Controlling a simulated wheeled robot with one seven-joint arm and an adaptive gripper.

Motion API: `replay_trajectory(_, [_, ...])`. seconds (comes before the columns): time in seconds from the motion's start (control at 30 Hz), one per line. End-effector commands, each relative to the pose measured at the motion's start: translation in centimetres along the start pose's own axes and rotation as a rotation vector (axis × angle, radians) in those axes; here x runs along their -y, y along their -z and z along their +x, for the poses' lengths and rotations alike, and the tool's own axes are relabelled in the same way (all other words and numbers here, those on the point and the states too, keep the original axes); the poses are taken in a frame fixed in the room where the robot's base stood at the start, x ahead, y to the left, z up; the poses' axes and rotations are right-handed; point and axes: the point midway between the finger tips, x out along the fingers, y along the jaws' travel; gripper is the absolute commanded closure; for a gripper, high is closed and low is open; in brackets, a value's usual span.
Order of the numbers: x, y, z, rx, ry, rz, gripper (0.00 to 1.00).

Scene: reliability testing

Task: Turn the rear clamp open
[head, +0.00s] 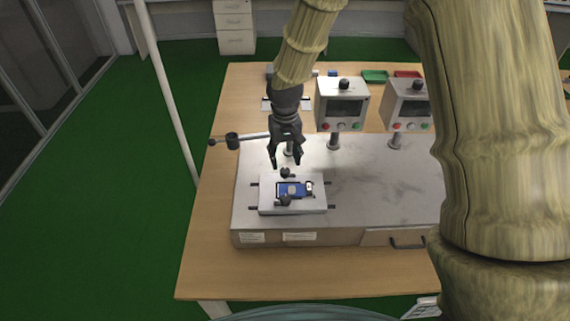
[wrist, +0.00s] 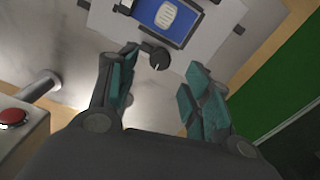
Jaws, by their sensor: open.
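The rear clamp (head: 286,172) is a small dark knob at the back edge of a light fixture plate (head: 266,206). It also shows in the wrist view (wrist: 159,60), between and just beyond my fingertips. A blue device (head: 281,187) with a pale label lies in the fixture, and it shows at the top of the wrist view (wrist: 150,12). The front clamp (head: 285,200) is a dark knob at the device's front side. My gripper (head: 288,163) points down just above the rear clamp. Its fingers are apart, with nothing held. Contact with the clamp is not visible.
The fixture sits on a grey metal bench top (head: 350,185) on a wooden table (head: 205,255). Two control boxes (head: 342,104) (head: 407,104) stand on posts behind. A horizontal rod (head: 250,137) with a dark cylinder is left of my gripper. The bench top right of the fixture is clear.

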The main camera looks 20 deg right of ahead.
Motion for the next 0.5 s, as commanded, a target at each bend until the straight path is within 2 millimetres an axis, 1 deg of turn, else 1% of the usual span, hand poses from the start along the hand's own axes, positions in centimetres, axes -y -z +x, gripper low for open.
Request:
replay_trajectory(0.03, [0.0, 0.0, -1.0, -0.002, 0.001, 0.001, 0.51])
replay_trajectory(0.1, [0.0, 0.1, -2.1, -0.002, 0.001, 0.001, 0.51])
replay_trajectory(0.3, [0.0, 0.0, -5.0, -0.001, 0.000, -0.001, 0.51])
replay_trajectory(0.5, [0.0, 0.0, -6.6, 0.001, 0.000, 0.000, 0.51])
